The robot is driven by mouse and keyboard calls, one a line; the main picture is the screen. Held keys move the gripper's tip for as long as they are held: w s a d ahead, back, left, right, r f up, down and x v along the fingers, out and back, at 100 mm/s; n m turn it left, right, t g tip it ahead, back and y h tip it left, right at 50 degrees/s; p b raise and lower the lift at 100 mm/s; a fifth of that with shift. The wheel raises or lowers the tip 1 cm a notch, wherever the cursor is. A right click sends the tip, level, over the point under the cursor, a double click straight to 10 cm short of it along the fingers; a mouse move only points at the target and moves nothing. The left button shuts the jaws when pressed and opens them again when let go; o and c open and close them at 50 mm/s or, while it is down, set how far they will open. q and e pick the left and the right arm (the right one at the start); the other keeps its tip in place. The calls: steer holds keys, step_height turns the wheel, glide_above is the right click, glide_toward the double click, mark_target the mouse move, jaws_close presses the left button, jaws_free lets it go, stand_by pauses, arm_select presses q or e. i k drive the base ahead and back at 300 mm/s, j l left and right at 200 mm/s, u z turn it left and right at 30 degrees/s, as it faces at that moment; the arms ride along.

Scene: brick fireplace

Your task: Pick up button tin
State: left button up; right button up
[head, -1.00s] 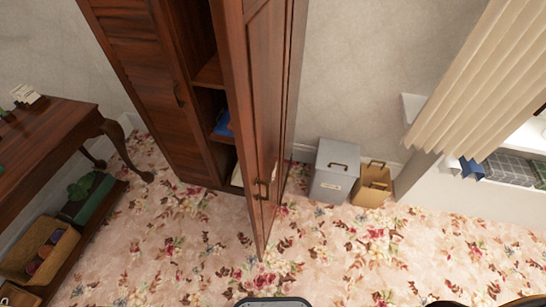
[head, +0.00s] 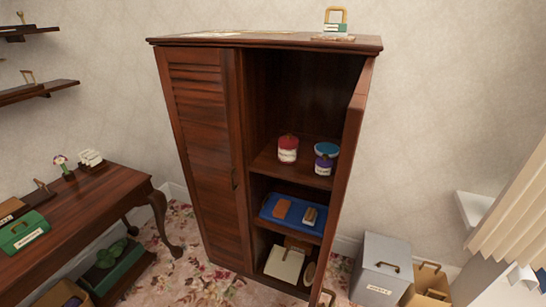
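Inside the open right half of a dark wooden wardrobe (head: 205,160), the upper shelf holds small round tins. One is a red tin (head: 288,149) with a pale label, at the left. To its right are a purple tin (head: 324,165) in front and a tin with a blue lid (head: 327,150) just behind it. The labels are too small to read, so I cannot tell which is the button tin. Neither of my grippers is in view.
The wardrobe's right door (head: 346,190) stands open, seen nearly edge-on. A blue tray (head: 270,212) lies on the shelf below. A grey box (head: 381,268) and a brown box (head: 428,288) stand right of the wardrobe. A wooden desk (head: 110,190) stands left.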

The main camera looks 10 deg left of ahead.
mark_target(287, 155)
steer(key=i+j+z, duration=0.1)
steer(key=j, duration=0.35)
steer(key=i+j, duration=0.25)
steer(key=j, duration=0.2)
steer(key=i+j+z, duration=0.15)
steer(key=j, duration=0.25)
steer(key=i+j+z, duration=0.1)
steer(key=j, duration=0.35)
steer(key=i+j, duration=0.15)
steer(key=j, duration=0.35)
steer(key=i+j+z, duration=0.15)
steer(key=j, duration=0.3)
